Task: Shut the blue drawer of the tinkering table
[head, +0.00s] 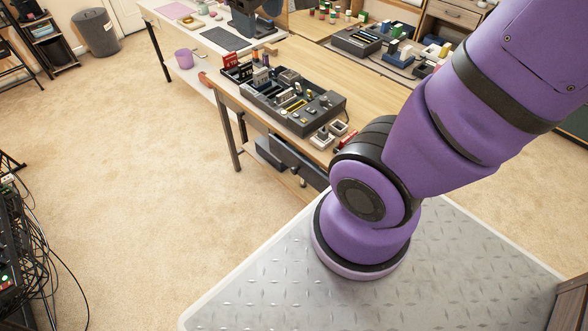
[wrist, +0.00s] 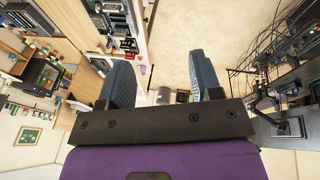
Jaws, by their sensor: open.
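The wooden tinkering table (head: 305,70) stands ahead, with its near end beside my arm's base. Under its left edge, a dark blue-grey drawer (head: 298,162) shows at the near end and seems to stick out from below the tabletop. My arm covers part of that end, so how far the drawer is open is hard to tell.
A grey parts organizer (head: 291,100) sits on the tabletop. A pink cup (head: 184,59) and a grey bin (head: 96,33) are farther back. A rack with tangled cables (head: 18,250) stands at left. Carpet (head: 130,170) between rack and table is clear.

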